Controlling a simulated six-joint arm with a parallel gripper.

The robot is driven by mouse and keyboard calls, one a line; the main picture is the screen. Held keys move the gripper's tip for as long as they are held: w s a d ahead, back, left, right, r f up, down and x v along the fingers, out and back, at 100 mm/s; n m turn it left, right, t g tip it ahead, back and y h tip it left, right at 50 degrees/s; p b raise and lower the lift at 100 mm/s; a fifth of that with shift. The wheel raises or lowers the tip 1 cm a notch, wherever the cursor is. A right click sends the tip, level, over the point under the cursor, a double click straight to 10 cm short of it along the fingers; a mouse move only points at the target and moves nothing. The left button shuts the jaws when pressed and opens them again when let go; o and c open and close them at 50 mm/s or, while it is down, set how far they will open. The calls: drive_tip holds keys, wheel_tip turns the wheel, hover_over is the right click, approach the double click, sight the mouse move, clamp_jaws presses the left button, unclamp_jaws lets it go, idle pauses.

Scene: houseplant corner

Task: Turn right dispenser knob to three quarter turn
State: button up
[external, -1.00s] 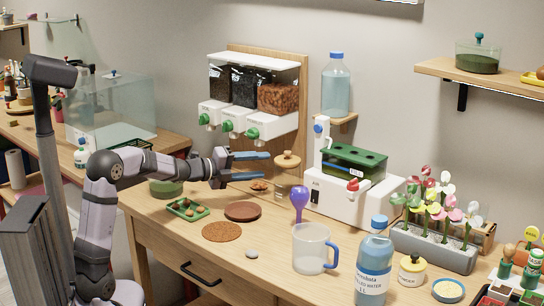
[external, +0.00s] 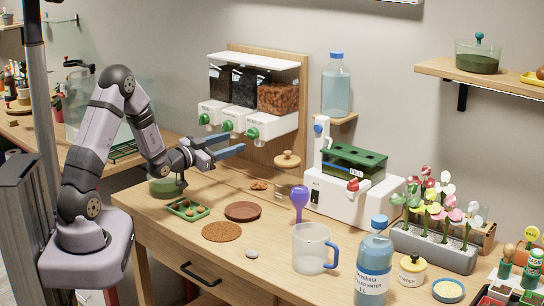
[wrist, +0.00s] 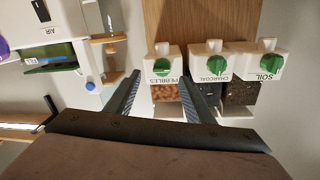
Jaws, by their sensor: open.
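The dispenser (external: 254,62) on the wooden wall board has three bins with green knobs. The right knob (external: 252,133) sits under the bin of brown pebbles. In the upside-down wrist view, the pebbles knob (wrist: 161,66) is the leftmost, above the PEBBLES label. My gripper (external: 236,144) is open and empty, just below and left of the right knob in the external view. In the wrist view, my gripper's fingers (wrist: 161,78) point towards the pebbles outlet, which lies between them and looks apart from them. The knob's exact turn angle is hard to tell.
The charcoal knob (wrist: 215,66) and soil knob (wrist: 267,65) are close beside it. A wooden-lidded jar (external: 288,162), a white machine (external: 330,199) and a bottle on a small shelf (external: 336,85) stand to the right. A green tray (external: 187,209) lies on the table below.

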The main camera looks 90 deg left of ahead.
sight(247, 136)
drive_tip(key=shift+n, duration=0.3)
drive_tip(key=shift+p+x, duration=1.4)
drive_tip(key=shift+x, duration=2.15)
drive_tip(key=shift+s+a, duration=0.1)
drive_tip(key=shift+a, duration=0.05)
drive_tip(key=shift+c, duration=0.7)
